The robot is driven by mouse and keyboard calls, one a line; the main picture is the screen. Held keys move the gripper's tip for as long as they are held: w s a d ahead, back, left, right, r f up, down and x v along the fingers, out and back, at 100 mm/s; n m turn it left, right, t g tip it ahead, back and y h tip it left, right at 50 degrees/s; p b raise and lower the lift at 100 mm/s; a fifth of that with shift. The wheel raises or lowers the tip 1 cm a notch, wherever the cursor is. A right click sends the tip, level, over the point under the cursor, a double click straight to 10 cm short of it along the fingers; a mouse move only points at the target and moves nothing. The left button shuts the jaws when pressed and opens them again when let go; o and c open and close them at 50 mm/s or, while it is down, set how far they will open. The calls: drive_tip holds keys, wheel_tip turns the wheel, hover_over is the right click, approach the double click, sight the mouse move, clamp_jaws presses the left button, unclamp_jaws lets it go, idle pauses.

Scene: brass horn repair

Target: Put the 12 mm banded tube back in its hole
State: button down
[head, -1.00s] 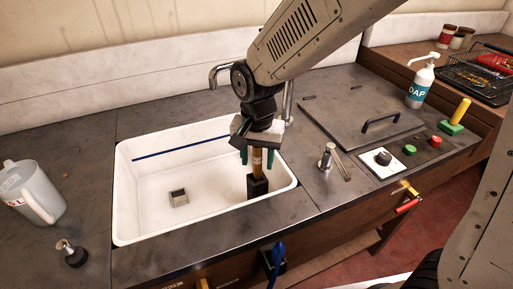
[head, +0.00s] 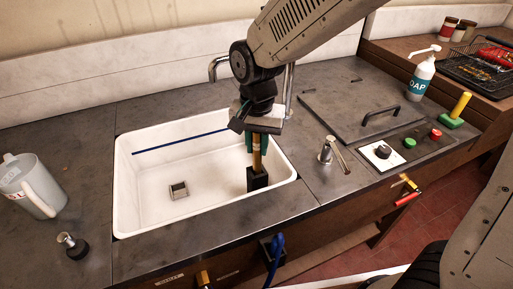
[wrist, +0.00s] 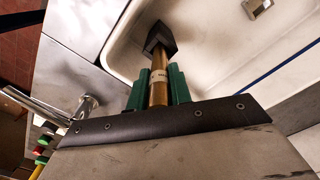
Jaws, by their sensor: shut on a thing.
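The banded tube (head: 257,161) is a thin brass-coloured rod with a pale band, standing near upright at the right end of the white sink. My gripper (head: 258,146) is shut on it, with a green finger on each side. The wrist view shows the tube (wrist: 158,82) between the two fingers (wrist: 158,90), with its pale band at finger height. Its lower end meets a black block (head: 258,181) in the sink, also seen in the wrist view (wrist: 160,38). I cannot tell whether the end is inside the block's hole or in front of it.
A metal lever fitting (head: 327,152) is to the right, a jug (head: 30,186) and a dark knob-topped item (head: 72,245) to the left.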

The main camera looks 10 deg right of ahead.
wheel_tip(320, 180, up, 8)
idle(1.0)
